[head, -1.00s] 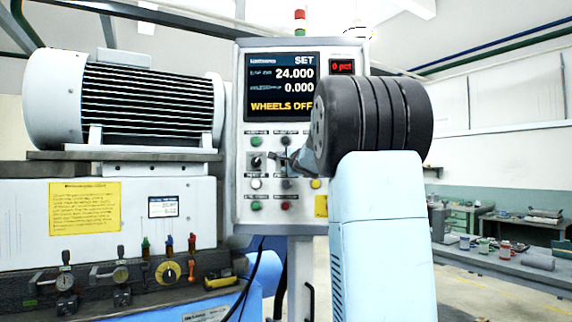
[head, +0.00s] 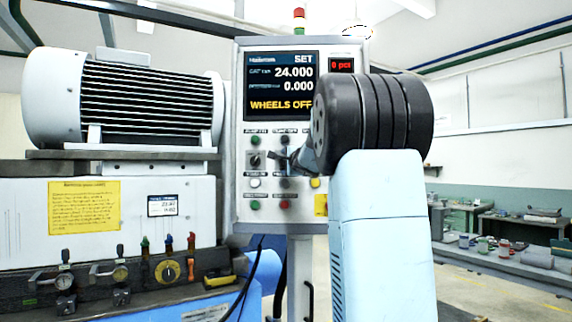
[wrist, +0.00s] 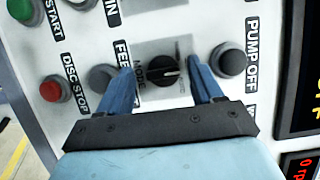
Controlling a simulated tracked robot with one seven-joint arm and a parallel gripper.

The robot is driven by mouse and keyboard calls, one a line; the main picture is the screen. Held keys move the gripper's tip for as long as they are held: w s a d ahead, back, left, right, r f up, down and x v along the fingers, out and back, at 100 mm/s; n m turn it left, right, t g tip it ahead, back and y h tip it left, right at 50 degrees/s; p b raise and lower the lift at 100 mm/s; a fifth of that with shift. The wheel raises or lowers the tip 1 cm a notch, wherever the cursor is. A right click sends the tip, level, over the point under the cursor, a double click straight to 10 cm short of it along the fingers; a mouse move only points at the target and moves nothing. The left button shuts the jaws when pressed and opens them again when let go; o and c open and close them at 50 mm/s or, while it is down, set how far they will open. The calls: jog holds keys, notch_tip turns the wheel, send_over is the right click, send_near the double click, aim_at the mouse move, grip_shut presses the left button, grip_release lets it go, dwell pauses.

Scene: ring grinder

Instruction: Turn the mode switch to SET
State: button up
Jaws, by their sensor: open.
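The mode switch (wrist: 163,72) is a black round knob on the light control panel, with a pale mark that points right in the wrist view. The label MODE is printed beside it. My gripper (wrist: 163,84) is open, with one blue finger on either side of the knob; I cannot tell whether either finger touches it.
The PUMP OFF button (wrist: 229,61), the grey FEED button (wrist: 102,76) and the red DISC STOP button (wrist: 53,88) are close around the fingers. Another black selector (head: 255,160) is to the left in the head view. A motor (head: 125,100) stands left of the panel.

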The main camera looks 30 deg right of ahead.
jog(key=s+a, duration=0.2)
jog(key=s, duration=1.1)
jog(key=shift+s, duration=0.25)
jog(key=s+a+f+n+g+y, duration=0.2)
jog(key=s+a+f+n+y, duration=0.15)
jog(key=a, duration=0.35)
jog(key=s+a+f+n+g+y, duration=0.2)
jog(key=s+a+f+n, duration=0.3)
jog(key=a, duration=0.3)
jog(key=s+a+f+n+g+y, duration=0.2)
jog(key=s+a+f+n, duration=0.25)
jog(key=a, duration=0.25)
jog(key=s+f+n+g+h, duration=0.4)
jog(key=s+f+n+g, duration=0.2)
jog(key=s+f, duration=0.9)
jog(key=s, duration=0.3)
jog(key=shift+s+a+f+n+h, duration=0.25)
jog(key=shift+a+f+n+h, duration=0.1)
jog(key=shift+n, duration=0.05)
